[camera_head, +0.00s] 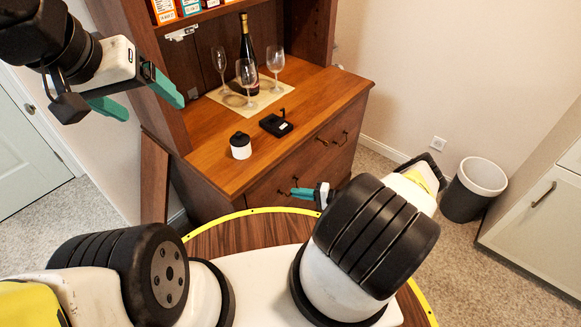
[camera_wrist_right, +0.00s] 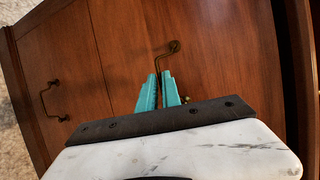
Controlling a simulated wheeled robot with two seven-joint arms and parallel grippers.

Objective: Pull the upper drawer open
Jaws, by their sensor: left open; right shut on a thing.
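The upper drawer (camera_head: 309,158) is in the front of the wooden hutch, just under the counter, and its front looks flush in the head view. Its front fills much of the right wrist view (camera_wrist_right: 225,60). My right gripper (camera_head: 308,191) is at the drawer's left part. In the right wrist view, its teal fingers (camera_wrist_right: 158,90) are shut on the thin dark metal handle (camera_wrist_right: 160,56), partly hidden between them. My left gripper (camera_head: 146,97) is open and empty, raised at the left beside the hutch's upper part.
On the counter (camera_head: 215,165) stand a wine bottle (camera_head: 245,45), several glasses on a mat, a white jar with a black lid (camera_head: 240,147) and a black device (camera_head: 276,124). A lower handle (camera_wrist_right: 50,100) is beside my right gripper. A bin (camera_head: 475,189) stands at the right.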

